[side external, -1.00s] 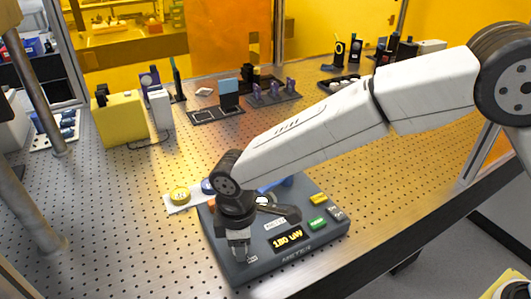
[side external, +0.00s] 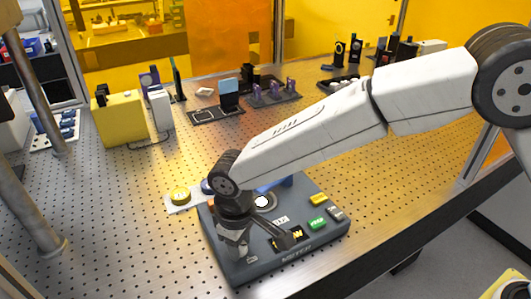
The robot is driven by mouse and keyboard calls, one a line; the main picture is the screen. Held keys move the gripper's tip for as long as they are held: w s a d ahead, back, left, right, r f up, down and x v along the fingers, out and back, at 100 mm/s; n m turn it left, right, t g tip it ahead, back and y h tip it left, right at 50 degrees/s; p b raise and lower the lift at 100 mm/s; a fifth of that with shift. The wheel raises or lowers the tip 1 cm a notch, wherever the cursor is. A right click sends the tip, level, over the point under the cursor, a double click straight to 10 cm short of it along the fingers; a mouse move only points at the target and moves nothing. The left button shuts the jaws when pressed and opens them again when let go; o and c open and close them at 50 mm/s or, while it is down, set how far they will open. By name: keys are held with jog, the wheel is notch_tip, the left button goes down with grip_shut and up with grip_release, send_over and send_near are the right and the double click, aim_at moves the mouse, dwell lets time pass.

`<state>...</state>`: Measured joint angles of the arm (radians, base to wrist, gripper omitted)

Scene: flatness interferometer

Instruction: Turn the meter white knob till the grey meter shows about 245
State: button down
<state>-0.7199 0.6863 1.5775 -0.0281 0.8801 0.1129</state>
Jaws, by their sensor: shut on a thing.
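The grey meter (side external: 262,268) lies on the perforated bench at the front. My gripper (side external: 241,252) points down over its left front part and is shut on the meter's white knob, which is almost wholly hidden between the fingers. The meter's dark display (side external: 298,233) has yellow digits, but a dark part of my wrist covers most of it, so I cannot read the value now.
A yellow box (side external: 120,118) stands further back.

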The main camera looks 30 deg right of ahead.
jog(key=shift+c, duration=1.4)
grip_release()
jog(key=shift+a+r, duration=0.1)
jog(key=shift+r, duration=3.8)
